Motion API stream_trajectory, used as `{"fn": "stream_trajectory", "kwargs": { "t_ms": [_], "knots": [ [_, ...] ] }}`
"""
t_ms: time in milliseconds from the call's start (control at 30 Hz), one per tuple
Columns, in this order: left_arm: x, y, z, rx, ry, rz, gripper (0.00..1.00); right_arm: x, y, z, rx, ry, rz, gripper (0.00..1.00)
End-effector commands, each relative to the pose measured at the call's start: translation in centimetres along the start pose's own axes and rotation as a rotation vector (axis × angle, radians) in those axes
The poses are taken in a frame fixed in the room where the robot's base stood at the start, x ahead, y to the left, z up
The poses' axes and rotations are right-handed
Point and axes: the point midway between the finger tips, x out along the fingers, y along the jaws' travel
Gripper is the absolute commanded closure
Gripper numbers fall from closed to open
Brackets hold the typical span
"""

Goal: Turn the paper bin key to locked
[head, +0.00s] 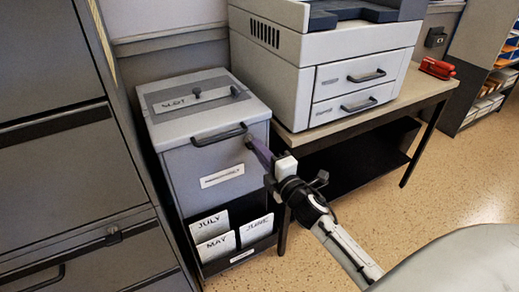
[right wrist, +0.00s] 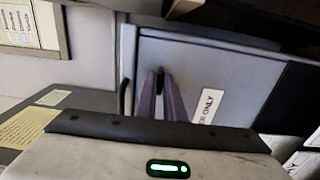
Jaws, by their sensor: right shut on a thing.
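The paper bin (head: 205,165) is a grey cabinet with a slotted lid and a black handle, standing between the dark cabinet and the printer table. Its front also fills the middle of the right wrist view (right wrist: 215,65). The key (head: 248,141) is a small dark piece at the upper right of the bin's front. My right gripper (head: 252,145) reaches it from the right, its purple fingers shut on the key. In the right wrist view the fingertips (right wrist: 160,76) meet at the bin's front and mostly hide the key, so its turn angle cannot be told. My left gripper is not in view.
A printer (head: 330,65) stands on a table (head: 430,85) right of the bin, with a red stapler (head: 437,68) on it. A dark filing cabinet (head: 50,130) stands close on the left. Cards marked July (head: 209,225), May and June sit in the bin's lower rack.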

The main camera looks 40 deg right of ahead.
Motion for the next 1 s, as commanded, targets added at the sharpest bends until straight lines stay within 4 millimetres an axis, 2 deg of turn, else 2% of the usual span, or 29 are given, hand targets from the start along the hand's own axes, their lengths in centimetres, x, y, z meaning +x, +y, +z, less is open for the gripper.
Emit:
{"fn": "stream_trajectory", "kwargs": {
  "t_ms": [467,500,600,867,1000],
  "knots": [
    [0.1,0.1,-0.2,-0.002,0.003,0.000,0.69,0.0,0.1,0.1,0.016,-0.003,0.001,1.00],
    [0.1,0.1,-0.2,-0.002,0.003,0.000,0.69,0.0,0.1,0.1,0.016,-0.003,0.001,0.86],
    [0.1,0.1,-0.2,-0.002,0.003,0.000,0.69,0.0,0.1,0.1,0.015,-0.002,0.001,0.73],
    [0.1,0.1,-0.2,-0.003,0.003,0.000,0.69,0.0,0.0,0.1,0.013,-0.001,0.000,0.73],
    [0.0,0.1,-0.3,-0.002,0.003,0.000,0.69,-1.0,-0.1,0.0,0.013,-0.001,-0.001,0.73]
  ]
}}
